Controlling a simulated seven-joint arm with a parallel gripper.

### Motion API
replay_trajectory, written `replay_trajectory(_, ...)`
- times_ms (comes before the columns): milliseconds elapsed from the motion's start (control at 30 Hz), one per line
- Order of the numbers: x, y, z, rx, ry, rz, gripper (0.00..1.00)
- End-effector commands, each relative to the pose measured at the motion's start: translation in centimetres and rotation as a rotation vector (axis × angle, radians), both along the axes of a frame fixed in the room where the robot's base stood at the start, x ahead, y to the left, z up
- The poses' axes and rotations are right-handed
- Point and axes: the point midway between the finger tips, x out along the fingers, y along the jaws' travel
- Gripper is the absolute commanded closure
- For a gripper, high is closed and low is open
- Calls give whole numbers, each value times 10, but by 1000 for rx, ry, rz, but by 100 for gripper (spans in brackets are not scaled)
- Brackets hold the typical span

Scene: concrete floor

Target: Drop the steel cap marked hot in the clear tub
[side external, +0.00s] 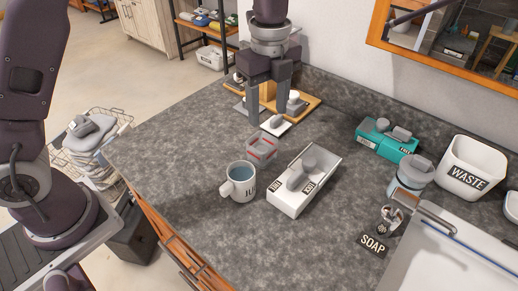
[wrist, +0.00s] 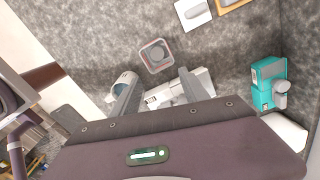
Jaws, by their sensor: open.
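The clear tub (side external: 261,149) is a small see-through square box with reddish edge marks, on the counter behind the mug; it also shows in the wrist view (wrist: 156,56), with something grey inside or beneath it. Grey metal-looking pieces (side external: 296,180) lie in a white open box (side external: 289,204), with small dark-lettered labels on the box. I cannot read "hot" on any piece, so I cannot tell which is the steel cap. My gripper (side external: 268,116) points down, open and empty, and overlaps the back part of the counter in the side view. In the wrist view its fingers (wrist: 157,76) are spread apart.
A mug (side external: 241,184) stands left of the white box. A teal box (side external: 387,141) with grey pieces, a waste bin (side external: 471,170), a jar (side external: 411,176) and a soap label (side external: 373,245) lie right. A white plate (side external: 275,123) lies near a wooden board. The left counter is clear.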

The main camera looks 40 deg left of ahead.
Motion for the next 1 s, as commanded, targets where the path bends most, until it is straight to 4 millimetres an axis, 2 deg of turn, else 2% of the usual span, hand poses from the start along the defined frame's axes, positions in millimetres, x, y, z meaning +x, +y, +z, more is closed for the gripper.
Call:
replay_trajectory(100, 1, 0, 27, 0, -5, 0, 47)
replay_trajectory(233, 1, 0, 46, -1, -4, 1, 47)
replay_trajectory(567, -1, 1, 53, -1, -3, 6, 47)
replay_trajectory(633, -7, 6, 62, -5, -19, 62, 47)
replay_trajectory(733, -38, 25, 93, -31, -83, 297, 47)
replay_trajectory(833, -91, 51, 122, -91, -170, 661, 47)
replay_trajectory(900, -132, 67, 131, -151, -227, 930, 47)
replay_trajectory(1000, -187, 83, 127, -255, -292, 1287, 47)
